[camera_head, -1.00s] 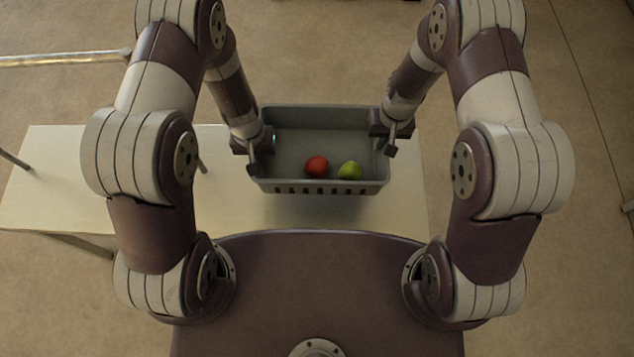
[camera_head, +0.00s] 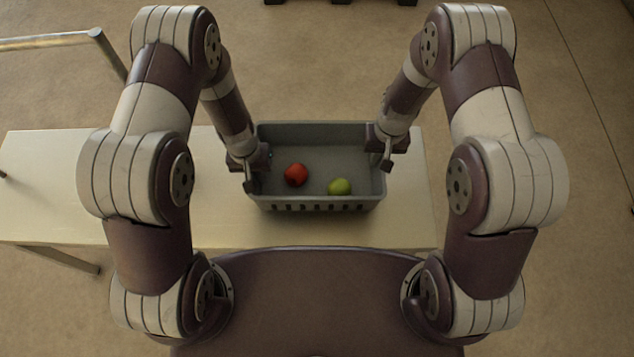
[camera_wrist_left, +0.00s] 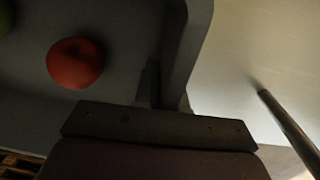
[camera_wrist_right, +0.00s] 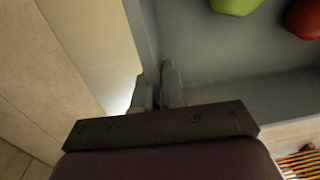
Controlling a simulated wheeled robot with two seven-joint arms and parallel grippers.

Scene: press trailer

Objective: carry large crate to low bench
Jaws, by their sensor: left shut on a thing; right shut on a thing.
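The large grey crate (camera_head: 318,205) is held level between my two grippers, over the pale low bench (camera_head: 80,190). I cannot tell whether its bottom touches the bench top. A red fruit (camera_head: 295,175) and a green fruit (camera_head: 340,187) lie inside it. My left gripper (camera_head: 250,180) is shut on the crate's left wall, which also shows in the left wrist view (camera_wrist_left: 192,50). My right gripper (camera_head: 387,160) is shut on the right wall, seen in the right wrist view (camera_wrist_right: 145,40). Parts of both side walls are hidden by the grippers.
Bare bench top extends left of the crate, with a narrower strip on the right. A metal rail (camera_head: 50,40) stands at the upper left. Dark objects (camera_head: 340,2) show at the top edge.

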